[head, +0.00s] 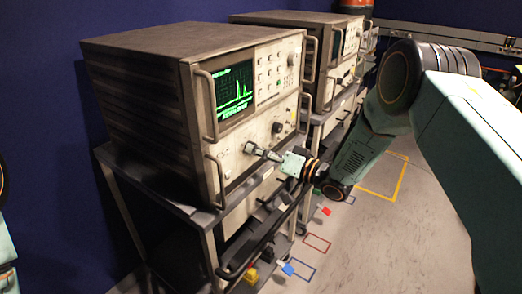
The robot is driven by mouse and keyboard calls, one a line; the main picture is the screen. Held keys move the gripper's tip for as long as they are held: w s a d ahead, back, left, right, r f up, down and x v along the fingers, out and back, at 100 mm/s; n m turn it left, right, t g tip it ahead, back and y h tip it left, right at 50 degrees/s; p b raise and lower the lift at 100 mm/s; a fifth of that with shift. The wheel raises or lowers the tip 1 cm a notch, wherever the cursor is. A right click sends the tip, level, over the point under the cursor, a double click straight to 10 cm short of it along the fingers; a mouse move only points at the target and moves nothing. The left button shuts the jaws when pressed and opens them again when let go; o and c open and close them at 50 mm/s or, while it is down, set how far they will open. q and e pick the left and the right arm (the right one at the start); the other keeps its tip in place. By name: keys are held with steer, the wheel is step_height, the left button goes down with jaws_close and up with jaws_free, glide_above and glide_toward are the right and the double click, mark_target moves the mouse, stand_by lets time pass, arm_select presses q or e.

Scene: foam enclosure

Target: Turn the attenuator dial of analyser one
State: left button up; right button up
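The near analyser (150,75) is a large grey-brown box with a lit green screen (235,88) and a cream front panel. It stands on a dark metal cart. A dark round knob (277,128) shows on its lower panel, clear of my gripper. My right gripper (252,149) reaches in from the right, with its fingertips at the lower panel left of and below that knob. The fingers cover whatever is at their tips. I cannot tell whether they are closed, or which control is the attenuator dial. My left gripper is out of view.
A second analyser (292,17) stands behind the first on its own cart. Handles (207,105) frame the near analyser's front. A dark rail (262,243) runs below the panel. Small coloured blocks, including a blue one (288,269), lie near the cart.

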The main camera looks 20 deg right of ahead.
steer(key=shift+o, duration=1.1)
steer(key=shift+r, duration=0.1)
steer(key=shift+d, duration=0.15)
steer(key=v, duration=1.2)
